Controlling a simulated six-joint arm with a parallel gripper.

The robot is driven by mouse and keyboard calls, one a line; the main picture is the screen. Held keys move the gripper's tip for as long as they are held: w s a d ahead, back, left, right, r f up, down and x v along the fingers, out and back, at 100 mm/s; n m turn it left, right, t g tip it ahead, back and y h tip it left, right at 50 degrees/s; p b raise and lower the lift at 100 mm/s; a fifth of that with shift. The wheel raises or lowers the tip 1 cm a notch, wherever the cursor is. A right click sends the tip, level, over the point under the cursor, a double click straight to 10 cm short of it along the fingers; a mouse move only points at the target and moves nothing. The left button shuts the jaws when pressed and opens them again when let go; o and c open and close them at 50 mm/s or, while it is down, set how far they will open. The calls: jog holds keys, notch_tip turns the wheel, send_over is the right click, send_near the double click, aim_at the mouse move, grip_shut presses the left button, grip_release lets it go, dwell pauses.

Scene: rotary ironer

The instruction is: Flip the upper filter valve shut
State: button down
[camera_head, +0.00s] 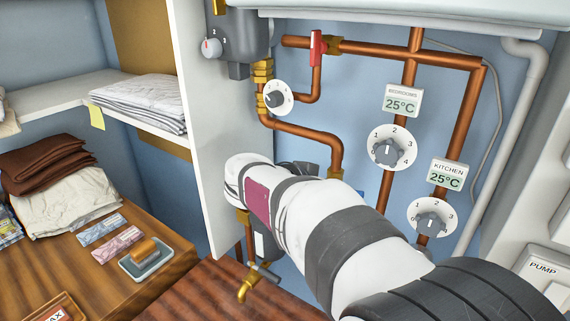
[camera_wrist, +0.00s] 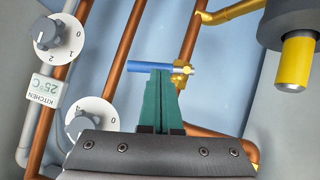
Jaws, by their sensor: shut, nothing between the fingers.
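A valve with a blue lever (camera_wrist: 141,67) and brass body (camera_wrist: 183,74) sits on a near-vertical copper pipe in the wrist view. The lever points sideways, across the pipe's run. My gripper (camera_wrist: 162,74) is shut and empty, its green fingertips overlapping the lever near the body; I cannot tell whether they touch it. I cannot tell from labels which is the upper filter valve.
Dials labelled bedrooms (camera_head: 388,150) and kitchen (camera_head: 431,217) are on the wall right of my arm. A dark cylinder with a yellow end (camera_wrist: 298,62) is close on the right in the wrist view. A white shelf panel (camera_head: 215,130) stands left of the pipes.

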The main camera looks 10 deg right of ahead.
jog(key=v, duration=1.2)
jog(key=shift+s+a+r, duration=0.15)
jog(key=shift+a+r, duration=0.05)
jog(key=shift+a, duration=0.1)
